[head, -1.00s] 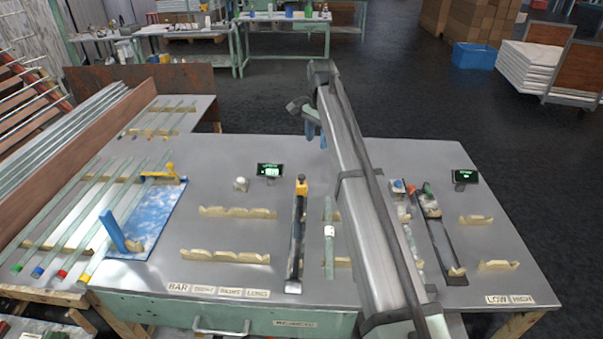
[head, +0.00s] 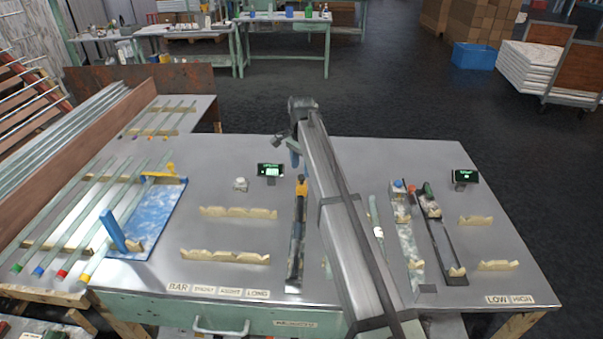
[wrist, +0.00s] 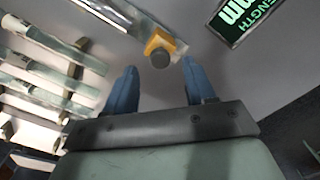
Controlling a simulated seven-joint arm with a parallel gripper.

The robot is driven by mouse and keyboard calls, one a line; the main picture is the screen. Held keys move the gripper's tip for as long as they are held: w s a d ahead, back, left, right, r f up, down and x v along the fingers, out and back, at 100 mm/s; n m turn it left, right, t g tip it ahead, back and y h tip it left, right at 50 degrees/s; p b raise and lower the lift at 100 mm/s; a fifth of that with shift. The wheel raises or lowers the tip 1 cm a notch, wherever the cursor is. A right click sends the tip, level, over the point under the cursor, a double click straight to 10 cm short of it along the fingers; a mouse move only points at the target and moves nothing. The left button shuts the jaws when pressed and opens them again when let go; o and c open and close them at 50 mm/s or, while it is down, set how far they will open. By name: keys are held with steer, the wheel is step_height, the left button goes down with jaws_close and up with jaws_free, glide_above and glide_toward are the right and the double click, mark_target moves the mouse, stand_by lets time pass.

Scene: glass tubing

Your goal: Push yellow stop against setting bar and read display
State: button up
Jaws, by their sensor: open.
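The yellow stop (head: 301,187) sits at the far end of a dark narrow track (head: 295,255) on the grey bench. In the wrist view the stop (wrist: 165,40) has a round grey knob, just beyond and between my fingertips. My gripper (head: 296,152) is open and empty, with its blue fingers (wrist: 161,80) apart, near the stop's far end. The display (head: 270,170) is lit green just left of the gripper; in the wrist view it (wrist: 238,18) shows "LENGTH", its digits cut off. I cannot clearly pick out the setting bar. My arm hides part of the bench right of the track.
Wooden notched racks (head: 225,257) lie left of the track. A labelled tube (head: 377,230) lies right of my arm. Further right are another dark track (head: 440,235) and a second display (head: 465,177). A blue-and-white board (head: 160,215) and glass tubes lie at left.

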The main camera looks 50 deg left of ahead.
mark_target(302, 176)
steer(key=shift+f, duration=1.65)
steer(key=c, duration=0.8)
steer(key=shift+o, duration=0.2)
steer(key=s+d, duration=0.4)
steer(key=shift+s+d, duration=0.2)
steer(key=shift+d, duration=0.05)
steer(key=o, duration=0.4)
steer(key=shift+s+d, duration=0.25)
steer(key=shift+s, duration=0.05)
steer(key=o, duration=0.4)
steer(key=shift+c, duration=0.2)
steer(key=shift+r, duration=0.1)
